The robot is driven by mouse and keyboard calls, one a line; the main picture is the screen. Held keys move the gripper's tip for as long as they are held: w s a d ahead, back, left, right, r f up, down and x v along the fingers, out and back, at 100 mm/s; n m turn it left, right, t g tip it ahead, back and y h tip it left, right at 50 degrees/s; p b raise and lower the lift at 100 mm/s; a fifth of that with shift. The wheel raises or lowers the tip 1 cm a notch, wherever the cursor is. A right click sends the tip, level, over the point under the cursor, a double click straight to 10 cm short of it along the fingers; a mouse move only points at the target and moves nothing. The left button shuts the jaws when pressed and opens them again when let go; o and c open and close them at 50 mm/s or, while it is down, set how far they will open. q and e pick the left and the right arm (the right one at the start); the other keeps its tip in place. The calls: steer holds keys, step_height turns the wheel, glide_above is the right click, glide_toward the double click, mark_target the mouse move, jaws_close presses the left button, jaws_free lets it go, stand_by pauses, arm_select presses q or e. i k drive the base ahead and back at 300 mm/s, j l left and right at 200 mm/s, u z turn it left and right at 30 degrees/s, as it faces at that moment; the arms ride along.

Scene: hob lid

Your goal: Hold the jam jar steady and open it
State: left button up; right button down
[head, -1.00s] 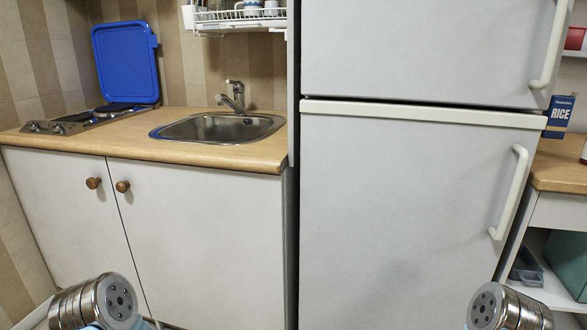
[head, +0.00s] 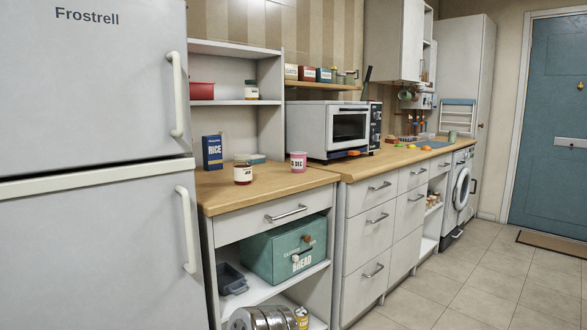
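A small jar (head: 242,172) with dark red contents, a white label and a pale lid stands upright on the wooden worktop, right of the fridge. Its label is too small to read, but it looks like the jam jar. Its lid is on. A second similar jar (head: 251,90), with a dark lid, stands on the shelf above. Neither of my grippers is in view.
A blue rice box (head: 212,152) stands left of the jar and a pink tin (head: 298,162) right of it. A microwave oven (head: 335,130) stands further right. The fridge (head: 95,200) fills the left. A green bread bin (head: 285,248) sits below. The floor (head: 480,270) at right is clear.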

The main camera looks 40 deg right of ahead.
mark_target(242, 170)
steer(key=z, duration=1.2)
steer(key=i+l+u, duration=0.1)
steer(key=l+u, duration=0.15)
steer(key=u, duration=0.15)
steer(key=l+u, duration=0.25)
steer(key=u, duration=0.15)
